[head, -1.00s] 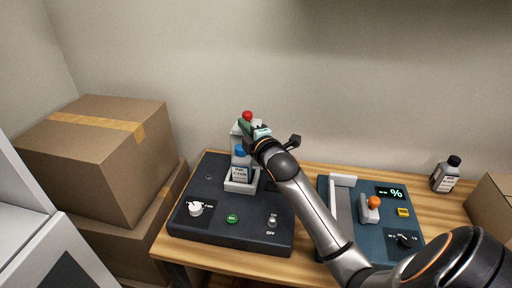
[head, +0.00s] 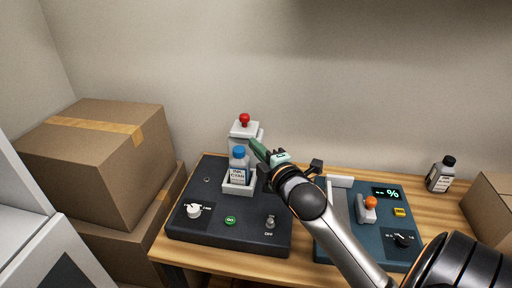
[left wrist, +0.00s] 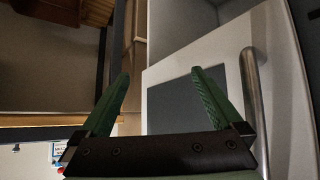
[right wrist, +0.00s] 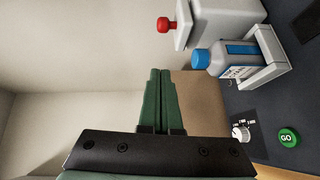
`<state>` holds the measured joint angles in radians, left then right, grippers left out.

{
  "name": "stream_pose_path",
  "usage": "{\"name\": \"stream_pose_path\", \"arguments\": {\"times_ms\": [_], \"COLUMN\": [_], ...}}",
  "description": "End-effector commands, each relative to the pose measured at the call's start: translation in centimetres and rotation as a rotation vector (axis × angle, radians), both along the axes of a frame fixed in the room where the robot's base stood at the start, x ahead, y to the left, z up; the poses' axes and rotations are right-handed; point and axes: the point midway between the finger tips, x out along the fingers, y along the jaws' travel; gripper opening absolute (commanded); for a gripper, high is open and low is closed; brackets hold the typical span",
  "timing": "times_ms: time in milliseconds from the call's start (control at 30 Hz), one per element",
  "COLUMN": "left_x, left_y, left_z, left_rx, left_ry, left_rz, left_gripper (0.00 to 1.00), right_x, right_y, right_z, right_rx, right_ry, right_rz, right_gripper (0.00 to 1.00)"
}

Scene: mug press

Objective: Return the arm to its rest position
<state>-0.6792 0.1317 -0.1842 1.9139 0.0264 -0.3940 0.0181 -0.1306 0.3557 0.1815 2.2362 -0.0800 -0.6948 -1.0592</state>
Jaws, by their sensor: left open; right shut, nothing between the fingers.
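My right gripper (head: 256,146) is shut and empty, just right of the grey press head with the red knob (head: 244,118) in the head view. Its green fingers are pressed together in the right wrist view (right wrist: 160,72). A bottle with a blue cap (head: 238,164) stands upright in a white holder (head: 238,187) on the dark press base (head: 245,235). The bottle also shows in the right wrist view (right wrist: 228,58), apart from the fingers. My left gripper (left wrist: 162,78) is open and empty in the left wrist view, in front of a white door with a dark panel. It is out of the head view.
A blue device (head: 340,245) with a joystick and display sits on the wooden table (head: 300,265) at right, partly behind my right arm. Stacked cardboard boxes (head: 100,150) are at left. The wall behind is bare.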

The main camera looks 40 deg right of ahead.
Motion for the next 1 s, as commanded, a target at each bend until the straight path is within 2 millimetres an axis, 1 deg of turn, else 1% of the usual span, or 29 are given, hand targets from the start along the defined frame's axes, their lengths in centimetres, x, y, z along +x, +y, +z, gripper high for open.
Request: {"name": "stream_pose_path", "arguments": {"times_ms": [367, 467, 567, 667, 700, 767, 800, 900, 1000], "left_x": [0.0, 0.0, 0.0, 0.0, 0.0, 0.0, 0.0, 0.0, 0.0], "left_y": [0.0, 0.0, 0.0, 0.0, 0.0, 0.0, 0.0, 0.0, 0.0], "left_z": [0.0, 0.0, 0.0, 0.0, 0.0, 0.0, 0.0, 0.0, 0.0], "left_rx": [0.000, 0.000, 0.000, 0.000, 0.000, 0.000, 0.000, 0.000, 0.000], "left_ry": [-0.001, -0.001, -0.001, -0.001, -0.001, -0.001, -0.001, -0.001, -0.001], "left_rz": [0.000, 0.000, 0.000, 0.000, 0.000, 0.000, 0.000, 0.000, 0.000], "left_gripper": [1.00, 1.00, 1.00, 1.00, 1.00, 1.00, 1.00, 1.00, 1.00], "right_x": [0.0, -0.1, -0.9, -3.2, -4.6, -7.1, -8.7, -12.4, -15.7], "right_y": [0.0, 0.2, 1.2, 3.3, 4.4, 6.2, 7.2, 9.4, 11.3], "right_z": [0.0, -0.4, -2.8, -7.5, -9.7, -12.8, -14.5, -17.6, -19.7], "right_rx": [-0.001, 0.016, 0.114, 0.313, 0.413, 0.561, 0.646, 0.814, 0.943], "right_ry": [-0.001, 0.011, 0.071, 0.200, 0.266, 0.366, 0.424, 0.545, 0.642], "right_rz": [0.000, 0.000, -0.006, -0.041, -0.067, -0.121, -0.161, -0.261, -0.360], "right_gripper": [0.00, 0.00, 0.00, 0.00, 0.00, 0.00, 0.00, 0.00, 0.00]}}
